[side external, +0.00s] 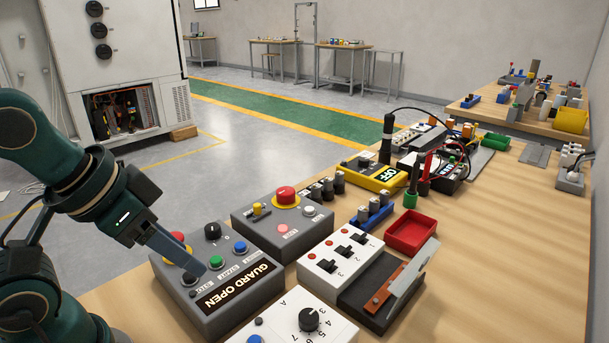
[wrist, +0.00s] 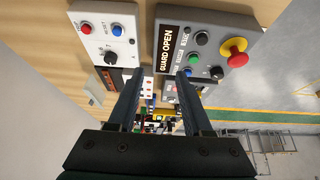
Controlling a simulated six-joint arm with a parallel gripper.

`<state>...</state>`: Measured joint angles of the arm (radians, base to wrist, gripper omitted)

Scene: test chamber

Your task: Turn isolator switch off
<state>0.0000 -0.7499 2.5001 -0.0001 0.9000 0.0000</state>
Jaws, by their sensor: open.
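My gripper (side external: 203,266) is open and empty, its fingers pointing down and right over the left part of the grey "GUARD OPEN" box (side external: 238,302). In the wrist view the two fingers (wrist: 161,74) stand apart with nothing between them. No part is labelled isolator, so I cannot tell which switch it is. A yellow unit marked "OFF" (side external: 374,174) with an upright black handle (side external: 386,138) stands farther back. A black rotary knob (side external: 212,231) is on the "GUARD OPEN" box, which also shows in the wrist view (wrist: 206,36).
A second grey box (side external: 268,239) has a red mushroom button (side external: 286,195). A white three-switch box (side external: 341,259), a white numbered-dial box (side external: 285,312) and a red tray (side external: 411,232) crowd the bench. Bare wood (side external: 490,270) lies at the right.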

